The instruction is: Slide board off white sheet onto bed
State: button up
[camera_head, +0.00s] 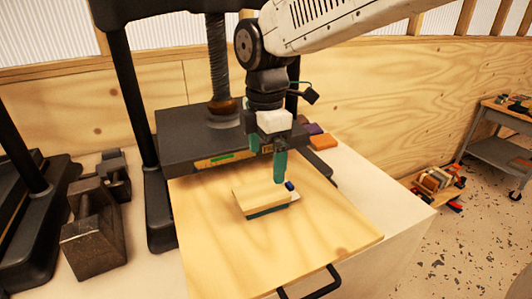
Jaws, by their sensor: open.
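A small pale wooden board (260,196) lies near the middle of a large flat wooden bed (330,240). A dark teal layer (268,211) shows along its front edge. A sliver of white sheet (295,197) shows at the board's right end; how far it runs beneath is hidden. A small dark blue piece (290,186) is at the same end. My gripper (281,181) has teal fingers and points down at the board's right end, close to the blue piece. It is open, and whether a finger touches the board I cannot tell.
A black press with a thick dark plate (180,135) and a screw (219,65) stands behind the board. A black handle (310,287) is at the bed's front edge. Metal weights (90,225) stand at left. The bed's front and right are clear.

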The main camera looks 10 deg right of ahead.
aim_at(265, 191)
jog(key=shift+f, duration=3.95)
jog(key=c, duration=1.1)
